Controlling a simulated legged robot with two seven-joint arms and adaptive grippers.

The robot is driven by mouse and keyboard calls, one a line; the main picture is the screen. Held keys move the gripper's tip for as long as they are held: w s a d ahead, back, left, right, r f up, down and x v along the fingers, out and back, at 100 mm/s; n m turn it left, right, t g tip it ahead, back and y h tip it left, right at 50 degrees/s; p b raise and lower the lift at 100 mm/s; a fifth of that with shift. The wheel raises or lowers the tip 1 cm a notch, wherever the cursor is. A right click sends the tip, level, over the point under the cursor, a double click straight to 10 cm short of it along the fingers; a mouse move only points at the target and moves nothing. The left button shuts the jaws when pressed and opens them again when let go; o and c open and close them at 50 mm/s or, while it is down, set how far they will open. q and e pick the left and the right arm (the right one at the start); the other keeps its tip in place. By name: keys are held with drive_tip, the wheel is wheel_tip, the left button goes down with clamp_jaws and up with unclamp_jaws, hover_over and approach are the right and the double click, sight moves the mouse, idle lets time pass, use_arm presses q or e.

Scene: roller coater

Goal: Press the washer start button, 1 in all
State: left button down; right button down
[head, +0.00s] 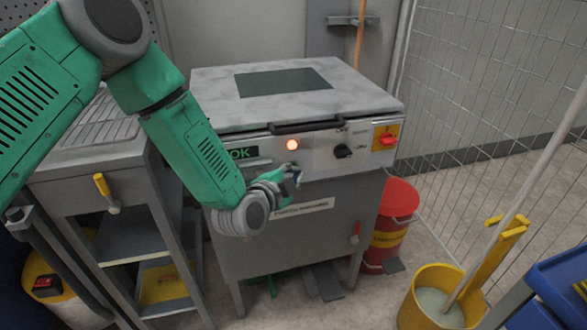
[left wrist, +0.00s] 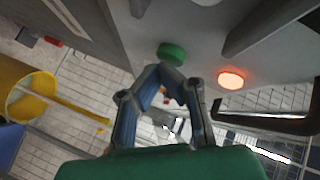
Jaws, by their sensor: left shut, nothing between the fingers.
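The washer (head: 345,107) is a grey cabinet with a sloped front panel below its lid. In the left wrist view a round green button (left wrist: 172,53) sits on the panel, and a lit orange-red lamp (left wrist: 230,80) is beside it. The lamp also glows in the head view (head: 292,144). My left gripper (head: 294,176) is at the panel just below the lamp. In the left wrist view its shut, empty fingertips (left wrist: 164,72) are right at the green button's edge; I cannot tell whether they touch. In the head view the gripper hides the green button. My right gripper is not in view.
A black handle (head: 307,126) runs along the lid's front edge. A black knob (head: 342,151) and a red switch on yellow (head: 388,140) are to the right. A red bin (head: 392,215), yellow mop bucket (head: 433,300) and wire fence stand right; a grey sink unit (head: 95,150) stands left.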

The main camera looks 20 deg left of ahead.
use_arm(q)
drive_tip(key=shift+s+d, duration=0.35)
drive_tip(key=shift+s, duration=0.2)
drive_tip(key=shift+s, duration=0.1)
drive_tip(key=s+d, duration=0.1)
drive_tip(key=s, duration=0.1)
drive_tip(key=s+d+p, duration=0.1)
drive_tip(key=s, duration=0.1)
drive_tip(key=shift+d+p, duration=0.3)
drive_tip(key=shift+d, duration=0.1)
idle(0.5)
